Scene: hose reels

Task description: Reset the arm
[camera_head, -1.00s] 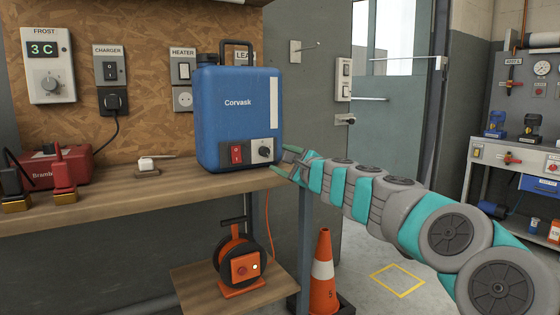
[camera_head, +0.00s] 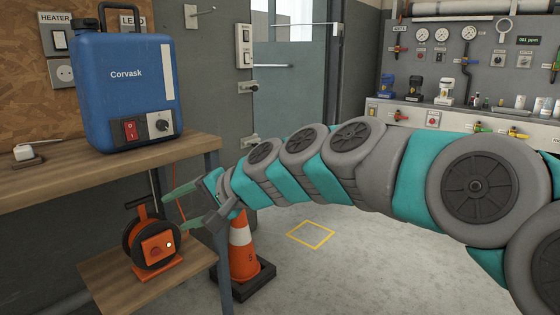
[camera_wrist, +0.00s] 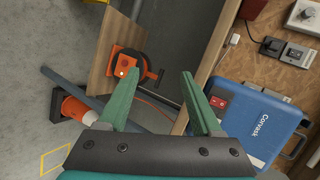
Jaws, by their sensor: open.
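My gripper (camera_head: 182,207) is open and empty, in the air in front of the lower shelf's right side. Its two green fingers also show spread apart in the wrist view (camera_wrist: 158,98), with nothing between them. My arm stretches across the right half of the head view. The blue Corvask unit (camera_head: 128,92) stands on the bench, above and left of my gripper; it also shows at the right in the wrist view (camera_wrist: 255,120). The orange hose reel (camera_head: 152,246) stands on the lower shelf, left of my gripper, with an orange cord rising behind it.
The wooden bench (camera_head: 60,178) and the lower shelf (camera_head: 120,278) have edges near my gripper. A traffic cone (camera_head: 243,248) stands close behind it. A yellow floor square (camera_head: 312,235) is empty. A workbench with a gauge panel (camera_head: 455,50) is at the back right.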

